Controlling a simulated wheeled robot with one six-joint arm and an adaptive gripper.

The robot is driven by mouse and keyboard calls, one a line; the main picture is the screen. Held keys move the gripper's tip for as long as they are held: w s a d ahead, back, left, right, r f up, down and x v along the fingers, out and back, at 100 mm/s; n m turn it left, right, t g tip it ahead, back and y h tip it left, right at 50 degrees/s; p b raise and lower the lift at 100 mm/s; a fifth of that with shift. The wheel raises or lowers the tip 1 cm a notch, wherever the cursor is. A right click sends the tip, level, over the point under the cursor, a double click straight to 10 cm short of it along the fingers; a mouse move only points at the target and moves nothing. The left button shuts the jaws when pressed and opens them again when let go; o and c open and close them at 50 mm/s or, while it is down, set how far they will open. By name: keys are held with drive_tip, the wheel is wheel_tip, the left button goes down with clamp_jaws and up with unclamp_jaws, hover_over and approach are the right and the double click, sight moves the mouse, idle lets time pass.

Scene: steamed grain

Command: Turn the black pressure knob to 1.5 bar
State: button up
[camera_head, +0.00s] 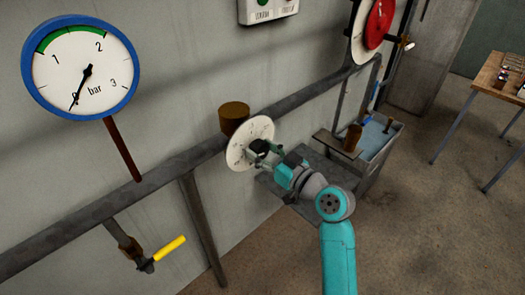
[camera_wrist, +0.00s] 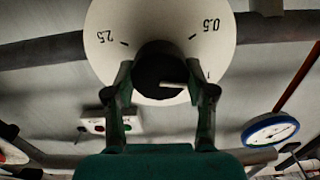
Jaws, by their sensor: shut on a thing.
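The black pressure knob (camera_head: 259,146) sits at the centre of a round white dial (camera_head: 238,157) on the wall pipe. In the wrist view the knob (camera_wrist: 150,75) lies between my fingertips, and a pale pointer line on it points right. The dial (camera_wrist: 115,20) there shows 0.5, 2.5 and a partly hidden 1. The right finger covers the dial edge near the pointer, so its exact reading is unclear. My gripper (camera_head: 265,154) is shut on the knob. The blue-rimmed bar gauge (camera_head: 58,78) has its needle near 0; it also shows in the wrist view (camera_wrist: 270,130).
A grey pipe (camera_head: 85,212) runs along the wall, with a yellow-handled valve (camera_head: 170,247) below it. A brown cylinder (camera_head: 234,112) is just above the dial. A water basin (camera_head: 377,137) and a wooden table (camera_head: 497,77) stand at right. The floor at front right is clear.

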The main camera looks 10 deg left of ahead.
drive_tip(key=m, duration=0.7)
drive_tip(key=shift+d+m, duration=0.1)
drive_tip(key=shift+m, duration=0.3)
drive_tip(key=m, duration=0.3)
drive_tip(key=shift+w+f+m, duration=0.1)
drive_tip(key=shift+m, duration=0.2)
drive_tip(key=shift+f+m, duration=0.1)
drive_tip(key=shift+m, duration=1.8)
drive_tip(key=o, duration=1.2)
drive_tip(key=shift+c, duration=0.2)
